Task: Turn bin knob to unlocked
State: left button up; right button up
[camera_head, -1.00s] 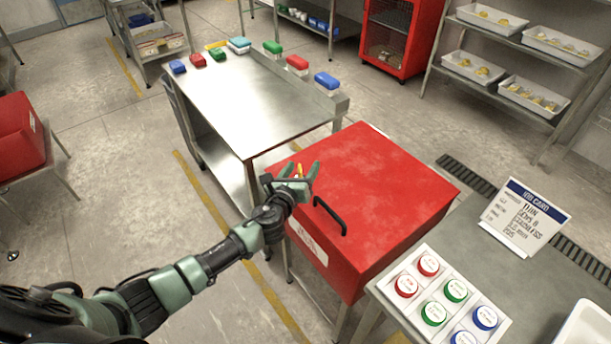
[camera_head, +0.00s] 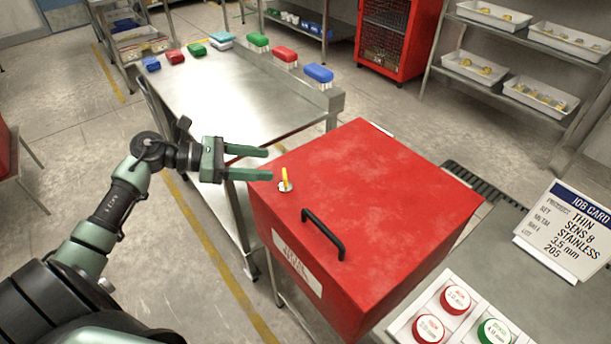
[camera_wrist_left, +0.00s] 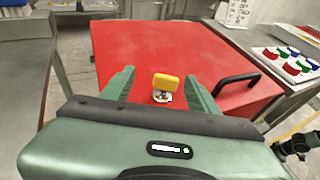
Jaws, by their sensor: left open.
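The red bin (camera_head: 375,205) stands in the middle with its lid closed and a black handle (camera_head: 323,233) near its front edge. A yellow knob (camera_head: 285,178) on a small pale round plate stands upright on the lid's left corner. My left gripper (camera_head: 268,164) is open and empty, just left of the knob and apart from it. In the left wrist view, the yellow knob (camera_wrist_left: 165,82) shows ahead between the two open fingers, with the black handle (camera_wrist_left: 236,84) to the right.
A grey table with a job card (camera_head: 566,232) and coloured round pucks (camera_head: 455,299) is at the right. A white label is on the bin's front.

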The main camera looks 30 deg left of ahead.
aim_at(285, 173)
pick_arm(q)
jog(key=shift+s+a+f+g, duration=0.25)
jog(key=shift+s+g, duration=0.25)
jog(key=shift+s, duration=0.05)
jog(key=shift+s+d+m, duration=0.1)
jog(key=shift+m, duration=0.2)
jog(key=shift+d, duration=0.3)
jog(key=p+x, duration=0.1)
jog(key=x, duration=0.5)
jog(key=shift+p, duration=0.3)
jog(key=shift+w+d+f, duration=0.25)
jog(key=shift+w, duration=0.05)
pick_arm(e)
jog(key=shift+s+d+r, duration=0.25)
jog(key=shift+d+r, duration=0.05)
jog(key=shift+r, duration=0.15)
pick_arm(q)
grip_shut()
pick_arm(e)
jog(key=shift+w, duration=0.1)
